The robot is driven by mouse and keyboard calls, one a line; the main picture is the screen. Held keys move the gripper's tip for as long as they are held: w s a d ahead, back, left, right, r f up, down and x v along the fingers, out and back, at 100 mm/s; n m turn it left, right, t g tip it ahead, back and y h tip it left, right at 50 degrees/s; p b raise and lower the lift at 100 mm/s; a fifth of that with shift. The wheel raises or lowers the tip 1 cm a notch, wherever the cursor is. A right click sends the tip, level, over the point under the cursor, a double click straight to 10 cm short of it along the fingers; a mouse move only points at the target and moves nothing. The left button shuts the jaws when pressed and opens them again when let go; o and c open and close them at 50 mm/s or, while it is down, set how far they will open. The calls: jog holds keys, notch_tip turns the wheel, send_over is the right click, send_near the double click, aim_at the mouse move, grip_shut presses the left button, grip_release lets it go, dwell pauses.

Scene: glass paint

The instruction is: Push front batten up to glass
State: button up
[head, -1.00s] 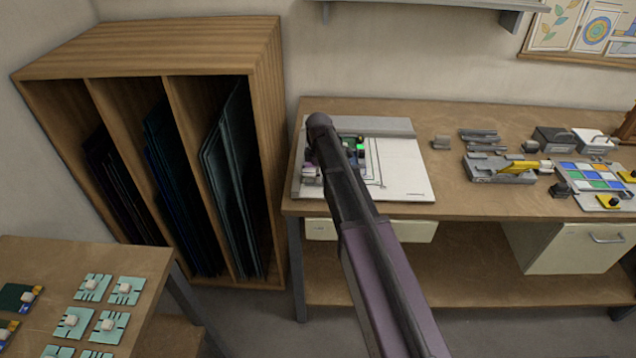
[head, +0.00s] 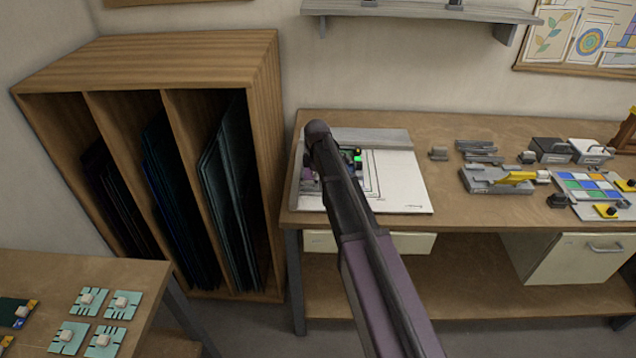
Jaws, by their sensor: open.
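A white board (head: 405,190) lies at the left end of the workbench, with a drawing of dark lines on it. A long grey bar (head: 370,138) runs along its back edge. My arm crosses over the board and hides much of its left part. My gripper (head: 352,160) is mostly behind the arm, low over the board; a green light shows beside it. It is open, but its fingertips are not clear. A small grey piece (head: 309,187) sits at the board's left side. I cannot make out the front batten or the glass, or whether anything touches.
A wooden rack (head: 150,65) with upright glass sheets stands left of the workbench (head: 455,208). Tools and a yellow-grey fixture (head: 497,181) lie to the right, beside a tray of coloured tiles (head: 590,190). A side table (head: 125,275) holds small teal pieces at lower left.

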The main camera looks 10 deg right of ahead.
jog(key=shift+s, duration=0.15)
jog(key=s, duration=0.3)
jog(key=s+a, duration=0.1)
jog(key=s, duration=0.3)
jog(key=shift+s+a, duration=0.2)
jog(key=shift+s+r+p, duration=0.2)
jog(key=shift+r+p, duration=0.1)
jog(key=shift+r, duration=0.05)
notch_tip(320, 180, up, 2)
jog(key=shift+w+r+p, duration=0.1)
jog(key=shift+w+p, duration=0.05)
jog(key=shift+p, duration=1)
notch_tip(320, 180, up, 11)
jog(key=p, duration=1.1)
jog(key=s+d+f+m+b, duration=0.2)
jog(key=s+f+m+b, duration=0.5)
jog(key=s, duration=0.3)
jog(key=s+d+f+m+b, duration=0.3)
jog(key=s+f+m+b, duration=0.5)
jog(key=s, duration=0.1)
jog(key=shift+s+m, duration=0.35)
jog(key=shift+m, duration=0.05)
